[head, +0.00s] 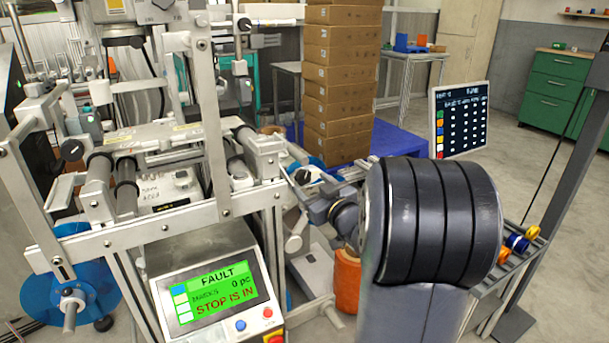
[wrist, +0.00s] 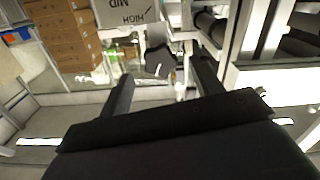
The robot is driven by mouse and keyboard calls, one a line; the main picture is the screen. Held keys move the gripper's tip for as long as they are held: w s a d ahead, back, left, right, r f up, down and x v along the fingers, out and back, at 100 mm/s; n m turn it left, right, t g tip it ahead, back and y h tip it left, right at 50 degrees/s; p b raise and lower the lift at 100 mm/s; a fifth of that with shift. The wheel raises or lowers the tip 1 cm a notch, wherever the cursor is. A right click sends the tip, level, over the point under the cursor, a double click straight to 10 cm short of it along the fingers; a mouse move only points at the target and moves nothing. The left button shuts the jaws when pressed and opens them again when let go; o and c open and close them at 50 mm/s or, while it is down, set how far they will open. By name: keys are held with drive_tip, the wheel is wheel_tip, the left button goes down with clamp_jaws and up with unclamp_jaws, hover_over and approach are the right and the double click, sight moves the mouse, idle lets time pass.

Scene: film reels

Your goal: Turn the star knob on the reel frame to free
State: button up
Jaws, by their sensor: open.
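The reel frame (head: 150,235) is a pale metal machine on the left of the head view. In the wrist view a dark, blocky knob (wrist: 158,62) shows just beyond the space between my two fingers; it looks like the star knob, but its lobes and setting cannot be read. A grey plate (wrist: 128,12) marked HIGH and MID is above it. My gripper (wrist: 164,72) is open with nothing between its fingers. In the head view my gripper (head: 305,200) is near the frame's right side, partly hidden by my arm. Contact with the knob cannot be told.
A green screen (head: 222,290) on the frame reads FAULT and STOP IS IN. Stacked cardboard boxes (head: 342,70) stand behind on a blue base. An orange roll (head: 347,280) is below my gripper. A rack with coloured reels (head: 518,243) is at right.

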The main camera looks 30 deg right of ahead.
sight(305, 179)
drive_tip(key=shift+s+p, duration=0.35)
drive_tip(key=shift+s, duration=1.85)
drive_tip(key=w+m+p, duration=0.1)
drive_tip(key=w+m, duration=0.1)
drive_tip(key=w, duration=0.3)
drive_tip(key=w+m+p, duration=0.1)
drive_tip(key=w+m, duration=0.1)
drive_tip(key=w, duration=0.2)
drive_tip(key=shift+w+a, duration=0.1)
drive_tip(key=shift+w, duration=0.3)
drive_tip(key=shift+c, duration=0.4)
